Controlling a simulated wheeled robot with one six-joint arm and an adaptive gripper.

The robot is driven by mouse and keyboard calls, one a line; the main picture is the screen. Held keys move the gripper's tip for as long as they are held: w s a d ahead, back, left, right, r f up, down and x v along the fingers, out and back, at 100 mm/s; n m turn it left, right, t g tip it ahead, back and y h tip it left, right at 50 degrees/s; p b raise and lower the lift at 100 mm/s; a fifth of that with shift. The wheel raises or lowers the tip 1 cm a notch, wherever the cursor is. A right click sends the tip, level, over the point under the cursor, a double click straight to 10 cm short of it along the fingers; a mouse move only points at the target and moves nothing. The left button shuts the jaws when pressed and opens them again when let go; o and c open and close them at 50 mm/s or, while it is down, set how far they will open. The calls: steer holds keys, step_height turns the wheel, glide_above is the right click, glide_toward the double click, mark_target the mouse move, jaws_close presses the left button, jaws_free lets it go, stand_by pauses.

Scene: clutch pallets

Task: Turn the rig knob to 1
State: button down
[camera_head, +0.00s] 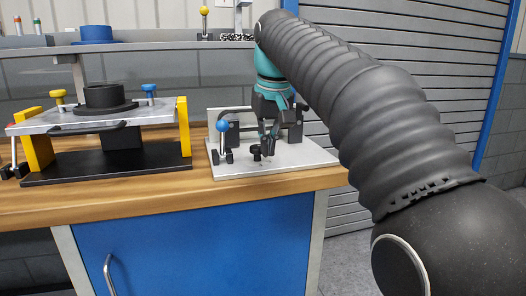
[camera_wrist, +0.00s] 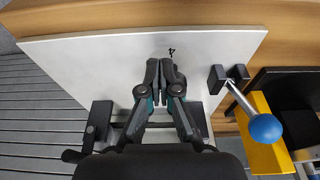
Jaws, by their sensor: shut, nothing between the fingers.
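The rig is a light grey plate (camera_head: 300,158) on the bench, with black blocks at its back. A small black knob (camera_head: 256,153) stands near the plate's front left. My gripper (camera_head: 268,148) points down just right of the knob, its fingers together and empty; I cannot tell whether they touch it. In the wrist view my gripper (camera_wrist: 161,66) is over the plate (camera_wrist: 95,58), and the fingers hide the knob. A small dark mark, like a 4, (camera_wrist: 171,51) shows on the plate just beyond the fingertips. The knob's pointer direction cannot be read.
A blue-ball lever (camera_head: 222,127) stands at the plate's left edge, close to my gripper; its ball also shows in the wrist view (camera_wrist: 265,128). A fixture with yellow end plates (camera_head: 184,126) stands further left. Wood is bare along the bench front (camera_head: 130,196).

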steer(key=shift+s+d+r, duration=0.1)
steer(key=shift+s+d, duration=0.05)
steer(key=shift+s, duration=0.05)
steer(key=shift+w+v, duration=0.2)
steer(key=shift+v, duration=0.75)
steer(key=shift+w+v, duration=0.25)
steer(key=shift+v, duration=0.7)
steer(key=shift+w+v, duration=0.2)
steer(key=shift+v, duration=0.75)
steer(key=shift+r, duration=0.2)
steer(key=shift+a, duration=0.25)
steer(key=shift+s+a+f+b, duration=0.1)
steer(key=shift+a+f+b, duration=0.3)
steer(key=shift+f, duration=0.6)
steer(key=shift+s+a+f+b, duration=0.15)
steer(key=shift+a+f, duration=0.4)
steer(key=shift+f, duration=0.5)
steer(key=shift+w+a+f+b, duration=0.1)
steer(key=shift+a+f+b, duration=0.3)
steer(key=shift+f, duration=0.6)
steer(key=shift+a, duration=0.1)
steer(key=shift+d+r+p, duration=0.1)
steer(key=shift+d+p, duration=0.4)
steer(key=shift+p, duration=0.45)
